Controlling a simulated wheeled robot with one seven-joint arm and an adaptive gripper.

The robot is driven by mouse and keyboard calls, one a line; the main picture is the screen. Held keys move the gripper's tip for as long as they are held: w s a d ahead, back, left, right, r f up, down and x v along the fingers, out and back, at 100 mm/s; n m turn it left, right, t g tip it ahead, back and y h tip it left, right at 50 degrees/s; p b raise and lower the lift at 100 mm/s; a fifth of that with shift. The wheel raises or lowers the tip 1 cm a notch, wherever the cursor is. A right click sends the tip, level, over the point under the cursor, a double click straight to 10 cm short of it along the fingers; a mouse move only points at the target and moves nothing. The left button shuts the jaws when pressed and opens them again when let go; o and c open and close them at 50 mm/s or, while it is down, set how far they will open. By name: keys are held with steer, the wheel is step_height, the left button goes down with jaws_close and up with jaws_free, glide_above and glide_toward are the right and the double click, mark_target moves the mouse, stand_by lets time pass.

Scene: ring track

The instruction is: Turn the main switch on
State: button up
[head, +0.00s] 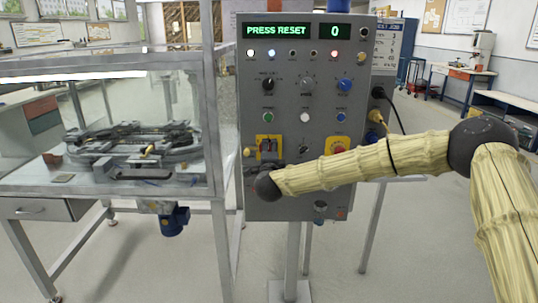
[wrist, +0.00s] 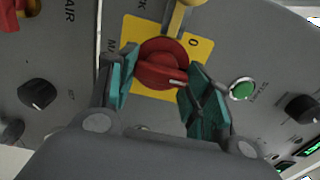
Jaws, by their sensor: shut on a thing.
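The main switch is a red rotary knob (wrist: 162,64) on a yellow plate (wrist: 202,48). In the wrist view, my gripper (wrist: 158,84) has its teal pads on both sides of the knob and is shut on it. A white mark on the knob points right, toward the green button side, away from the printed 0. Other position labels are partly hidden by the fingers. In the head view, the yellow plate (head: 259,141) is at the panel's lower left; my gripper (head: 266,160) is largely hidden there by my arm's end.
The grey control panel (head: 302,72) has a display (head: 276,30) reading PRESS RESET and a counter at 0. A yellow lever (wrist: 180,16) is close to the switch. A green button (wrist: 242,88) is nearby. A glass-walled cell (head: 130,110) stands left.

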steer(key=o, duration=1)
steer(key=shift+d, duration=0.15)
steer(key=shift+s, duration=0.1)
steer(key=s, duration=1.2)
steer(key=shift+w, duration=0.1)
